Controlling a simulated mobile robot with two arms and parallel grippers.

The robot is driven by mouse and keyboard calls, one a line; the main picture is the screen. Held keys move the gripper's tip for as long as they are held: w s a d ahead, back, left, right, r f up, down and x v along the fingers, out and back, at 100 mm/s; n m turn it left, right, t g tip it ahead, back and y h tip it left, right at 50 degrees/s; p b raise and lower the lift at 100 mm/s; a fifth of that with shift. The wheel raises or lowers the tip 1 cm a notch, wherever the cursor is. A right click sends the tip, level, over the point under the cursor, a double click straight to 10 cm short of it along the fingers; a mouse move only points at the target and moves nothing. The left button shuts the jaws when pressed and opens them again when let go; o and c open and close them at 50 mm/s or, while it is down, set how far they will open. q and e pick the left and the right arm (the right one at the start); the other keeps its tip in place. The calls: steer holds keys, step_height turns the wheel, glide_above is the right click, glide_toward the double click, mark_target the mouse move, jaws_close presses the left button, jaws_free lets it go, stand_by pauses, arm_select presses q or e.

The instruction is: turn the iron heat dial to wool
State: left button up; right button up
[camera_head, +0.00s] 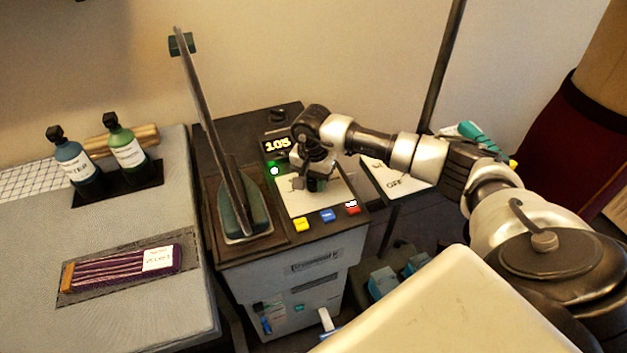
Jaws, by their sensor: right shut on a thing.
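The iron's control station (290,252) stands in the middle with a pale panel (296,202) on its top. The iron (243,212) rests on the left part of the station. A small display (277,146) reads 105, with a lit green lamp (274,170) below it. My right gripper (314,184) points down over the panel and is shut on the heat dial, which it and my wrist mostly hide. The dial's pointer and its fabric marks cannot be read. My left gripper is not in view.
Yellow (301,224), blue (327,215) and red (352,207) buttons line the panel's front edge. Left, a grey table (130,315) holds two bottles (127,152) and a purple striped bundle (120,271). A white sign (397,177) lies right of the station.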

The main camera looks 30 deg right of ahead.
steer(key=m+b, duration=0.1)
steer(key=m, duration=0.2)
steer(key=shift+f, duration=0.1)
steer(key=m+b, duration=0.1)
steer(key=m, duration=0.2)
steer(key=shift+m+b, duration=0.35)
steer(key=shift+m, duration=0.05)
steer(key=m+b, duration=0.1)
steer(key=m, duration=0.2)
steer(key=shift+m, duration=0.3)
steer(key=shift+m+b, duration=0.3)
steer(key=shift+m, duration=1.8)
steer(key=shift+r, duration=0.2)
steer(key=o, duration=0.9)
